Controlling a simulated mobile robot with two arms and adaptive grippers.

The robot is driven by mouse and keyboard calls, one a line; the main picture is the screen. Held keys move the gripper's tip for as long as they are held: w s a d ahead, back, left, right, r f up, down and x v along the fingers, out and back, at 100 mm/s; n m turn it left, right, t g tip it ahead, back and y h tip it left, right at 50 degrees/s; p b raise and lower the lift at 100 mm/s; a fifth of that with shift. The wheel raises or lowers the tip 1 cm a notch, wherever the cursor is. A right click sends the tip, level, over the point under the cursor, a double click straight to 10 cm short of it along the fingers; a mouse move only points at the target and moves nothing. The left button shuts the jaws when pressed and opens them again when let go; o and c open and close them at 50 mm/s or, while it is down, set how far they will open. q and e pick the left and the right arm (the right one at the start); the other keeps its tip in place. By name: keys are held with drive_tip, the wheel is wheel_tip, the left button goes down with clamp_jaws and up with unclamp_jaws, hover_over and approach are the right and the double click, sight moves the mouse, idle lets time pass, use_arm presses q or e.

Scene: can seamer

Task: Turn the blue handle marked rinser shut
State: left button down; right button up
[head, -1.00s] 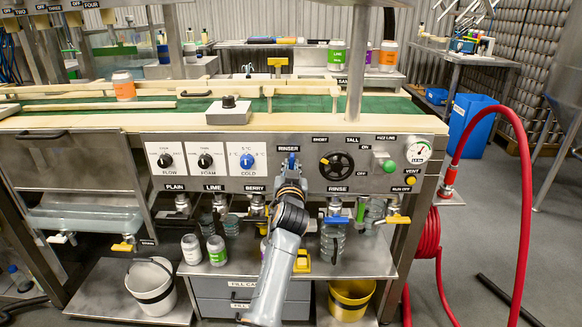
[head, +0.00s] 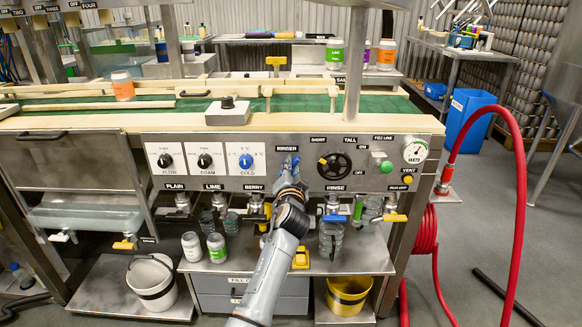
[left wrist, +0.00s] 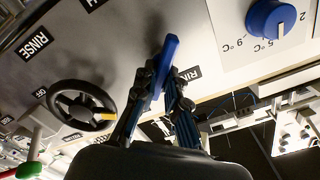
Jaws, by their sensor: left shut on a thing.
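The blue rinser handle (head: 294,161) is on the steel front panel just under the RINSER label (head: 287,148). In the head view it leans, with its upper end to the right. My left gripper (head: 289,172) is at the handle, and its fingers hide part of it. In the left wrist view the blue handle (left wrist: 167,58) sticks up slanted between the two black fingertips of my left gripper (left wrist: 160,83), which are closed on it. My right gripper is in neither view.
A black handwheel (head: 335,165) is right of the handle, and a blue COLD knob (head: 246,161) is left of it. A red hose (head: 520,180) hangs at the right.

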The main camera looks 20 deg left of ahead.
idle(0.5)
use_arm(q)
drive_tip(key=c, duration=1.4)
unclamp_jaws()
drive_tip(key=shift+v, duration=3.75)
